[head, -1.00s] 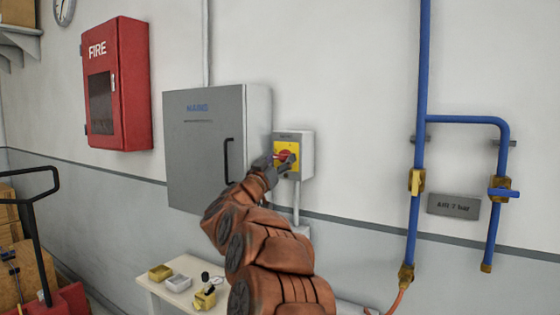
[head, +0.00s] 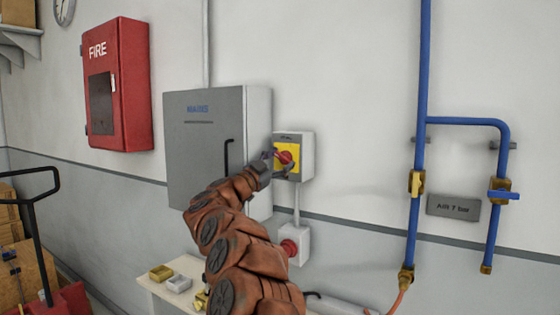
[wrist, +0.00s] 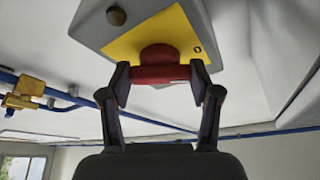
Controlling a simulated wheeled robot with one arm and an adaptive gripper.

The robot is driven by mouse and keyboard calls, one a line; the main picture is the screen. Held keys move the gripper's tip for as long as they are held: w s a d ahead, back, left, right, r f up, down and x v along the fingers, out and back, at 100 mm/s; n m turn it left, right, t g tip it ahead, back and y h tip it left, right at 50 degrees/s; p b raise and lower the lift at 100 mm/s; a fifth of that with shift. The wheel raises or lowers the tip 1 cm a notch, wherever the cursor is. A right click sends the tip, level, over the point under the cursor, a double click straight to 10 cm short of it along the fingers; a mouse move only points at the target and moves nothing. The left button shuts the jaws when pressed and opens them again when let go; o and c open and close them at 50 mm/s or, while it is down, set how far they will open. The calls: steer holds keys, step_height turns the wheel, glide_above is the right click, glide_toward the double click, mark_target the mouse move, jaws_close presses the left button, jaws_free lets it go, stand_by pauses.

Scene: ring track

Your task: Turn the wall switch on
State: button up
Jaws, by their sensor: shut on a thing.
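The wall switch (head: 306,152) is a grey box on the wall with a yellow plate (head: 287,168) and a red rotary handle (head: 285,157). It also shows from close up in the wrist view, with its red handle (wrist: 158,72) lying across the picture and an "O" mark on the yellow plate. My gripper (head: 268,158) is at the front of the switch. In the wrist view my gripper (wrist: 160,85) has one finger at each end of the red handle and is shut on it. The fingers hide the handle's ends.
A grey mains cabinet (head: 205,145) with a black handle stands left of the switch. Below the switch is a small box with a red button (head: 290,247). A bench (head: 155,290) with small items is below. Blue air pipes (head: 421,110) run at the right.

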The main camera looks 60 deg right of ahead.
steer(key=m+g+p, duration=0.1)
steer(key=m, duration=0.2)
steer(key=m+y, duration=0.1)
steer(key=m, duration=0.2)
steer(key=shift+w+r+g+y+p, duration=0.15)
steer(key=shift+g+y+p, duration=0.15)
steer(key=shift+g+p, duration=0.1)
steer(key=m+y+p, duration=0.1)
steer(key=m+p, duration=0.1)
steer(key=m, duration=0.1)
steer(key=shift+r+g, duration=0.2)
steer(key=shift+g, duration=0.2)
steer(key=shift+m+y+p, duration=0.6)
steer(key=shift+m+p, duration=0.3)
steer(key=shift+m, duration=0.3)
steer(key=shift+f+m+p, duration=0.1)
steer(key=shift+m+p, duration=0.6)
steer(key=shift+m, duration=0.2)
steer(key=shift+y, duration=0.3)
steer(key=o, duration=1.1)
steer(key=shift+o, duration=0.2)
steer(key=shift+a, duration=0.15)
